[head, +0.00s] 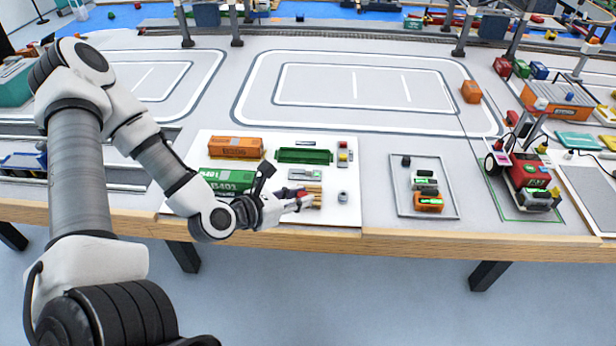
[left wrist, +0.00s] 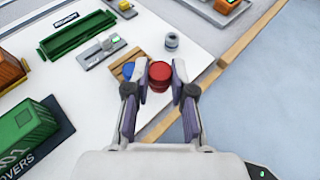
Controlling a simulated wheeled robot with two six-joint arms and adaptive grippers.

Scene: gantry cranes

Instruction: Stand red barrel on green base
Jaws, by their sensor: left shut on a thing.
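The red barrel (left wrist: 160,75) sits between the fingertips of my left gripper (left wrist: 160,84), which is shut on it, in the left wrist view. That gripper (head: 298,203) is over the front of the white board in the head view, where the barrel is hard to make out. A long green open tray (left wrist: 77,37) lies beyond; it also shows in the head view (head: 304,156). A grey plate with a small green patch (left wrist: 104,50) lies nearer. I cannot tell which is the green base. My right gripper is not in view.
A blue barrel (left wrist: 128,70) and brown wooden pallet (left wrist: 118,63) are beside the left finger. A grey ring-like piece (left wrist: 171,42) stands to the right. Orange (head: 235,147) and green (head: 226,180) containers are on the board's left. The wooden table edge (head: 400,236) is close in front.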

